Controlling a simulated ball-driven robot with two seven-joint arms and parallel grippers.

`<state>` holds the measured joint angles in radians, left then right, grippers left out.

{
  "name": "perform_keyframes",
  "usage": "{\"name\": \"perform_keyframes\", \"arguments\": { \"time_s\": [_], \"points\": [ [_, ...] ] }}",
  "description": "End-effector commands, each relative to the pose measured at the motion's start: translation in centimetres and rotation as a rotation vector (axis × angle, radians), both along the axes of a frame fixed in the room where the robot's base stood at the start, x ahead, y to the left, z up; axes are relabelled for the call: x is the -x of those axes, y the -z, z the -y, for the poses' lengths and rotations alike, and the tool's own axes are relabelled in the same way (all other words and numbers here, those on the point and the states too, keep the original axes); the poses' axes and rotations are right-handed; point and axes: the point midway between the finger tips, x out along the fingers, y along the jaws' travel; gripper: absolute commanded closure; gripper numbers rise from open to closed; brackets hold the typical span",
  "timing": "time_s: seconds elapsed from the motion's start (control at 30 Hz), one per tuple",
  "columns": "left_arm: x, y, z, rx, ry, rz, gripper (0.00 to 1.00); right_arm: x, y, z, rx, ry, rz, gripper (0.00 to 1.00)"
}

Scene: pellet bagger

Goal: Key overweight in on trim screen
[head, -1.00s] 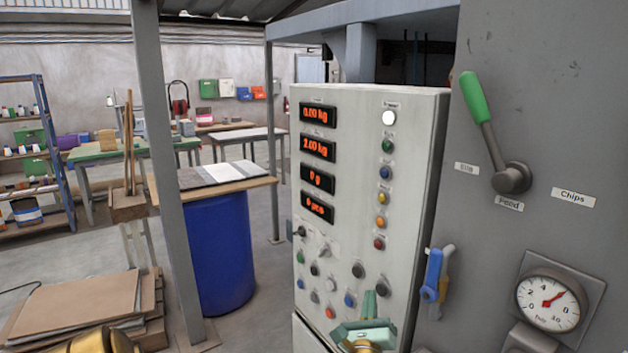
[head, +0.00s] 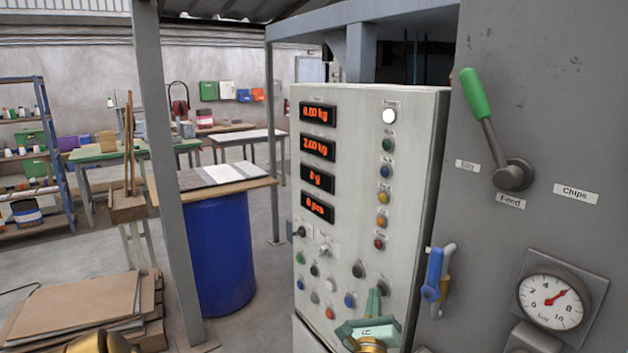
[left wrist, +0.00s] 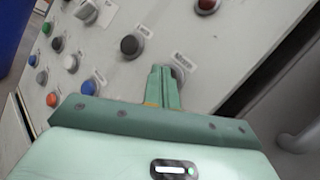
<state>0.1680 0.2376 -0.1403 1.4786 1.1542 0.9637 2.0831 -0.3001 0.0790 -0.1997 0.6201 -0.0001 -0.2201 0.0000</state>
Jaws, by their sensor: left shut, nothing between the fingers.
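The pale control panel (head: 345,235) stands in the middle of the head view. Its orange displays read 0.00 kg (head: 318,115), 2.00 kg (head: 318,148), 0 g (head: 317,179) and what looks like 0 pcs (head: 317,208). The small labels are too blurred to read. My green left gripper (head: 374,292) is shut and empty at the panel's lower right. In the left wrist view its fingertips (left wrist: 165,70) lie over a grey button (left wrist: 180,74), partly hiding it; I cannot tell whether they touch. A dark button (left wrist: 131,45) sits to their left. My right gripper is not in view.
A blue and orange handle (head: 436,275) sticks out right of the panel. A grey post (head: 166,170) and blue drum (head: 222,250) stand left of the panel.

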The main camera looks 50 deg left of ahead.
Motion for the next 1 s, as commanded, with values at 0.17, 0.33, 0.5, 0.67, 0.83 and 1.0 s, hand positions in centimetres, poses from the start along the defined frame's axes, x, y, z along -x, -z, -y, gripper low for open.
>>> {"name": "perform_keyframes", "arguments": {
  "time_s": [0.17,0.33,0.5,0.67,0.83,1.0],
  "points": [
    [-0.1,0.0,0.0,0.000,0.000,0.000,1.00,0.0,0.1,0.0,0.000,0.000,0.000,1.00],
    [0.4,0.0,0.0,0.000,0.000,-0.001,1.00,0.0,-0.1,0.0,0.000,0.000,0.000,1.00],
    [1.3,0.0,-0.1,-0.001,0.001,0.000,1.00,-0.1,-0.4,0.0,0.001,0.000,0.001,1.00],
    [1.5,0.0,-0.1,-0.001,0.000,-0.001,1.00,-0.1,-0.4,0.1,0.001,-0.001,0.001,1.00],
    [1.6,0.0,-0.1,0.000,0.000,-0.001,1.00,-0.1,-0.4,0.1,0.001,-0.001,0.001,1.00],
    [3.2,-0.1,-0.3,-0.001,-0.001,-0.001,1.00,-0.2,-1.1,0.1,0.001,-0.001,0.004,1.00]
  ]
}}
